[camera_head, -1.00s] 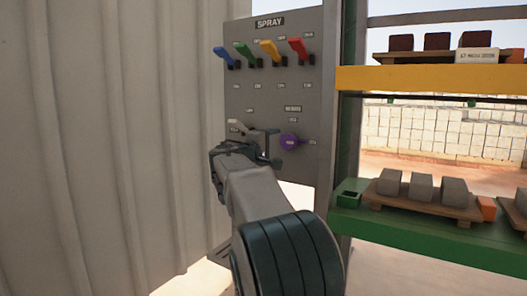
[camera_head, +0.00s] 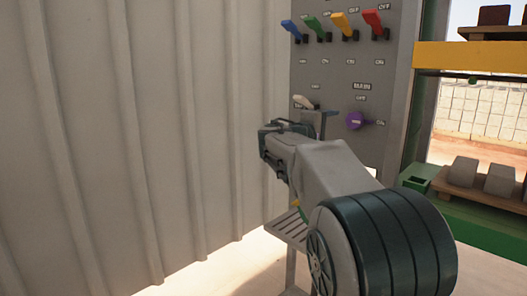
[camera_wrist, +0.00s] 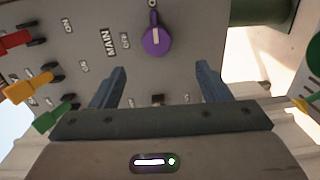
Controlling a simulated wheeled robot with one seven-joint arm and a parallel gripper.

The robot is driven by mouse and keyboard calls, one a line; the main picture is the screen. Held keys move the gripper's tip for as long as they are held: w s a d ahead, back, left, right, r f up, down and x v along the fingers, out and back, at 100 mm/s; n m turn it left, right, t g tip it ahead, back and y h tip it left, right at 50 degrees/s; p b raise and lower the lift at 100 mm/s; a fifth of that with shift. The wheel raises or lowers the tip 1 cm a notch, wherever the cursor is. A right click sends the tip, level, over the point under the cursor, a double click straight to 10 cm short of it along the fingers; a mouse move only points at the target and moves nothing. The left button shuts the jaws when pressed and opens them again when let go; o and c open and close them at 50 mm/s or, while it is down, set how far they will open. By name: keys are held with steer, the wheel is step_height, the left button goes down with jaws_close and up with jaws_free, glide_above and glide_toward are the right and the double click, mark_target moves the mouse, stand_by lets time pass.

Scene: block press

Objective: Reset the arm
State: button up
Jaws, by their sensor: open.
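My gripper (camera_head: 297,122) is in front of the grey control panel (camera_head: 390,75) in the head view, near its lower left part. In the wrist view my gripper (camera_wrist: 160,85) has its two fingers spread apart with nothing held between them. A white lever (camera_head: 304,102) shows just above the gripper in the head view. The purple knob (camera_head: 355,120) is to the right of the gripper; it also shows in the wrist view (camera_wrist: 156,38), beyond the fingertips and apart from them.
Blue (camera_head: 292,30), green (camera_head: 315,28), yellow (camera_head: 343,25) and red (camera_head: 374,24) levers line the panel's top. A corrugated wall (camera_head: 130,130) fills the left. A rack with a yellow beam (camera_head: 470,57) and grey blocks (camera_head: 464,171) stands at right. A slatted stand (camera_head: 288,228) is below.

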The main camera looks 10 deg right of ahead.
steer(key=s+r+m+g+y+p, duration=0.25)
steer(key=s+g+y+p, duration=0.3)
steer(key=s+p, duration=1.05)
steer(key=s+a+r+m+g+y+p, duration=0.1)
steer(key=s+a+y+p, duration=0.3)
steer(key=s+p, duration=0.5)
steer(key=s+a+r+m+g+y+p, duration=0.1)
steer(key=s+a+r+m+y+p, duration=0.2)
steer(key=s+a+p, duration=0.3)
steer(key=s+m+y+p, duration=0.1)
steer(key=s+p, duration=0.3)
steer(key=p, duration=0.2)
steer(key=shift+s+a+r, duration=0.3)
steer(key=shift+a+r, duration=0.05)
steer(key=shift+g, duration=0.25)
